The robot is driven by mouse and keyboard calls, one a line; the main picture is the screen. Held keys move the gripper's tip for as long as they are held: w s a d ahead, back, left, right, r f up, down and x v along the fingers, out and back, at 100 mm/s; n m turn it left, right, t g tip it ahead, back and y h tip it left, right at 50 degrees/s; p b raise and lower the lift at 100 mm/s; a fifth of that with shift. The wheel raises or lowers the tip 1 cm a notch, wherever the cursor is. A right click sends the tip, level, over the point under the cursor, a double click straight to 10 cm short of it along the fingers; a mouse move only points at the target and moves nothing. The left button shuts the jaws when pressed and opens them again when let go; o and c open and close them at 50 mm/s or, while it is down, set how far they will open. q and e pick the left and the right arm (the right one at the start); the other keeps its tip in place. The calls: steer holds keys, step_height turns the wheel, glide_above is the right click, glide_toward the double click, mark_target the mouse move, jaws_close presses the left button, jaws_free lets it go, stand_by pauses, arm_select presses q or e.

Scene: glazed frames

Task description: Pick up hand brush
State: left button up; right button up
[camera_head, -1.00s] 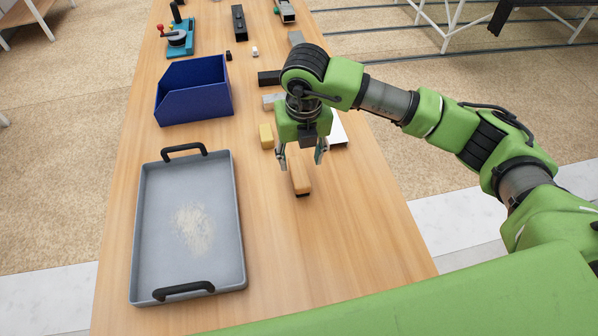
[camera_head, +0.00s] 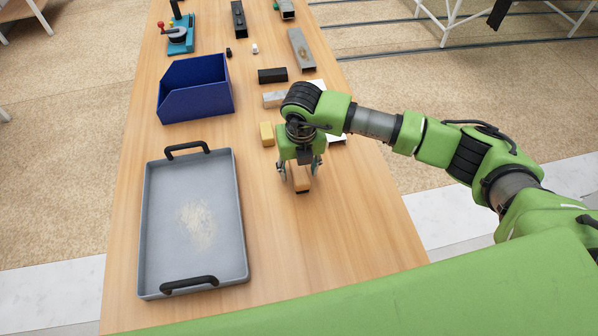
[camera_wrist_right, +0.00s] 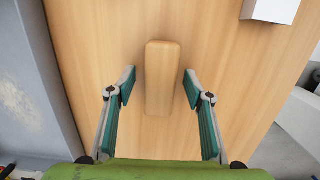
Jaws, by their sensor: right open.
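The hand brush (camera_head: 300,179) lies on the wooden table, right of the grey tray; its light wooden back faces up. Its dark lower edge shows at the near end. My right gripper (camera_head: 299,171) points down over it, and the gripper and wrist hide part of it. In the right wrist view the brush (camera_wrist_right: 161,78) lies between the two spread fingers of the gripper (camera_wrist_right: 160,88), with a gap on each side. The right gripper is open and holds nothing. My left gripper is not in view.
The grey tray (camera_head: 150,240) with black handles holds a pale heap of dust. A blue bin (camera_head: 195,92) stands behind it. A yellow block (camera_head: 267,134), a black block (camera_head: 272,75) and metal bars lie farther back. The table is clear nearer to me.

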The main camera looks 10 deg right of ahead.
steer(key=shift+f+b, duration=0.2)
steer(key=shift+b, duration=0.2)
stand_by(0.4)
steer(key=c, duration=1)
